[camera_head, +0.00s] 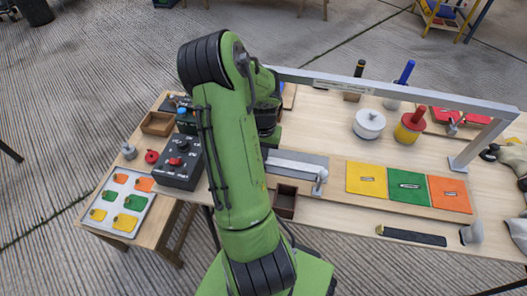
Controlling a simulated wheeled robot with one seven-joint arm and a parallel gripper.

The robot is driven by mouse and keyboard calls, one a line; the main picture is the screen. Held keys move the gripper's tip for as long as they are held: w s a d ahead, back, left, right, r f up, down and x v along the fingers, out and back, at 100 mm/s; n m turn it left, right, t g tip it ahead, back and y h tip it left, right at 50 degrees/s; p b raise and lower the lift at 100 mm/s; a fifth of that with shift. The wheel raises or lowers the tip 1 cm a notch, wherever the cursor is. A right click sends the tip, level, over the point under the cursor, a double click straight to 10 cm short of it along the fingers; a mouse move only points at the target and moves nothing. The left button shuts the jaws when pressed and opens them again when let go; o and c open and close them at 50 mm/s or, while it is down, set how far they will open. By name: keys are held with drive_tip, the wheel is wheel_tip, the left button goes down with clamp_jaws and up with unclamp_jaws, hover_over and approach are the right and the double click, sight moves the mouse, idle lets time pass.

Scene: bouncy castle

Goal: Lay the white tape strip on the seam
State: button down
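My green arm rises through the middle of the head view and folds down over the table, hiding part of it. My gripper's fingers are hidden behind the arm. A pale strip-like bar (294,168) lies on a grey plate (312,158) just right of the arm; I cannot tell if it is the white tape strip. Yellow (367,180), green (408,187) and orange (449,194) panels lie side by side to its right. Each has a small mark or slit in its middle. I cannot tell which line is the seam.
A grey metal bar frame (447,102) spans above the table's back. White (369,123) and yellow-red (410,127) pots stand under it. A black control box (179,162) and a tray of coloured patches (97,214) are left. A black strip (411,236) lies in front.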

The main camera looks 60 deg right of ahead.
drive_tip(key=c, duration=0.6)
unclamp_jaws()
drive_tip(key=shift+r, duration=0.15)
wheel_tip(320, 180, up, 8)
drive_tip(key=p, duration=0.6)
idle(0.6)
